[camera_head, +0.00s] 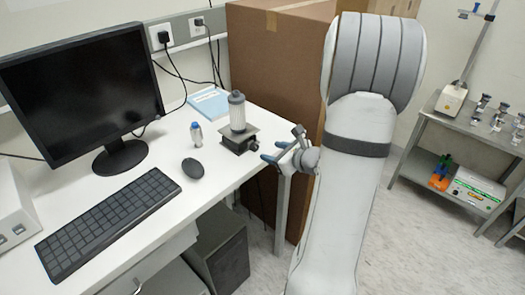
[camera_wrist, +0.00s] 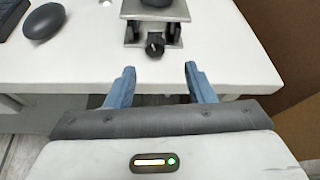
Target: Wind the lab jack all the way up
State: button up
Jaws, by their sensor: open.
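The lab jack (camera_head: 239,139) stands near the right edge of the white desk, its plate low, with a grey ribbed cylinder (camera_head: 237,112) on top. In the wrist view the jack (camera_wrist: 155,12) is at the top middle, and its dark round knob (camera_wrist: 155,44) faces me. My gripper (camera_head: 276,152) is just off the desk edge, to the right of the jack. In the wrist view its two blue fingers (camera_wrist: 159,80) are open and empty, apart from the knob, which lies beyond the gap between them.
On the white desk (camera_head: 150,155) are a mouse (camera_head: 193,168), a keyboard (camera_head: 110,222), a monitor (camera_head: 80,90), a small blue-capped bottle (camera_head: 196,134) and a blue booklet (camera_head: 210,103). A large cardboard box (camera_head: 275,60) stands behind my arm. The desk edge before the knob is clear.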

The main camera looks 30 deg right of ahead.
aim_at(257, 148)
jog(key=x, duration=0.6)
jog(key=shift+w+a+f+p, duration=0.1)
jog(key=shift+w+a+p, duration=0.25)
jog(key=shift+a, duration=0.15)
jog(key=shift+s, duration=0.1)
jog(key=c, duration=1)
jog(key=shift+d+m+y+p, duration=0.15)
jog(key=shift+m+y+p, duration=0.6)
jog(key=shift+p, duration=0.25)
jog(key=shift+m+g+y+p, duration=0.4)
jog(key=shift+m+y+p, duration=0.15)
jog(key=shift+m, duration=0.3)
jog(key=o, duration=1)
